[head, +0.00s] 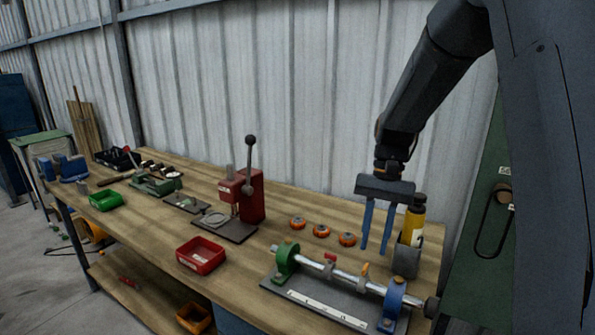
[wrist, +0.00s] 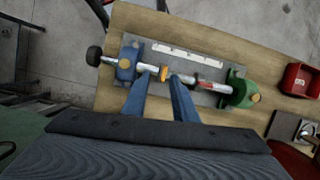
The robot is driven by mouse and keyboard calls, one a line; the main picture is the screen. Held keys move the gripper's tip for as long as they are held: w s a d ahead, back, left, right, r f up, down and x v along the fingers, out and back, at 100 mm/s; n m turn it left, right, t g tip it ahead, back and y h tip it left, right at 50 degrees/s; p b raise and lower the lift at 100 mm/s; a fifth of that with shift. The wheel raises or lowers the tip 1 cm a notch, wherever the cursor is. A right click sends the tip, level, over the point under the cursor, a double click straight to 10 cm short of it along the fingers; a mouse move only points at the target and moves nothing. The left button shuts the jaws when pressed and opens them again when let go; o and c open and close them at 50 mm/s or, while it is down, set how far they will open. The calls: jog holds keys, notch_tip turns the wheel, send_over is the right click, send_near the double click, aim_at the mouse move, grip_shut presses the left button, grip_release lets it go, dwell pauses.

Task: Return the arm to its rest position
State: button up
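My gripper (head: 376,248) is at the right end of the workbench, pointing down with its two blue fingers apart. In the head view the fingers overlap the area behind the roller fixture (head: 318,300). The fixture has a silver shaft, a green support, a blue support and a grey base. In the wrist view my gripper (wrist: 158,76) is open, with nothing seen between the fingers, and the fingertips overlap the shaft near an orange collar (wrist: 164,73). I cannot tell whether they touch the shaft.
A yellow bottle in a grey holder (head: 406,262) stands close right of my gripper. Three orange discs (head: 321,231) lie to its left. A red press (head: 250,193), a red bin (head: 201,255) and a green bin (head: 105,201) stand farther left. A corrugated wall (head: 240,90) is behind the bench.

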jog(key=s+a+f+n+t+h, duration=0.1)
jog(key=s+f+n+t, duration=0.1)
jog(key=s, duration=0.5)
jog(key=s+a+f+n+t+h+b, duration=0.1)
jog(key=s+f+n+t, duration=0.1)
jog(key=s, duration=0.5)
notch_tip(320, 180, down, 3)
jog(key=shift+s+r+n+b, duration=0.15)
jog(key=shift+n+b, duration=0.15)
jog(key=shift+n, duration=0.4)
